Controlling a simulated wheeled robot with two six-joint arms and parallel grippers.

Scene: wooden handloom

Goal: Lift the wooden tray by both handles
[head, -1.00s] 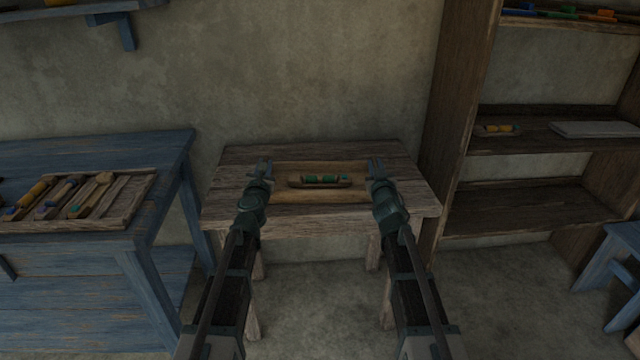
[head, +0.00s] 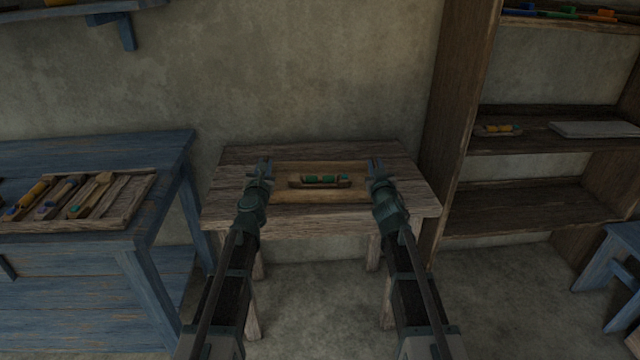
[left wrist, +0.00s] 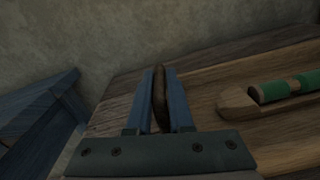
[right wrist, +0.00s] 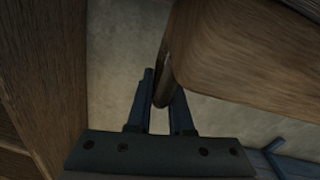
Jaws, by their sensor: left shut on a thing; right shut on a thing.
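The wooden tray (head: 320,168) is at the small table, between my two grippers, with a wooden shuttle holding green thread (head: 320,181) lying in it. My left gripper (head: 264,163) is at the tray's left end. In the left wrist view its fingers are shut on the brown left handle (left wrist: 160,98). My right gripper (head: 376,164) is at the tray's right end. In the right wrist view its fingers are shut on the right handle (right wrist: 163,88), beside the tray's wooden side (right wrist: 235,50). Any gap under the tray is hard to judge in the head view.
The small wooden table (head: 228,195) stands against the wall. A blue bench (head: 160,150) with a rack of shuttles (head: 130,205) is at the left. A tall wooden shelf (head: 455,120) is close at the right. A blue stool (head: 615,265) stands at the far right.

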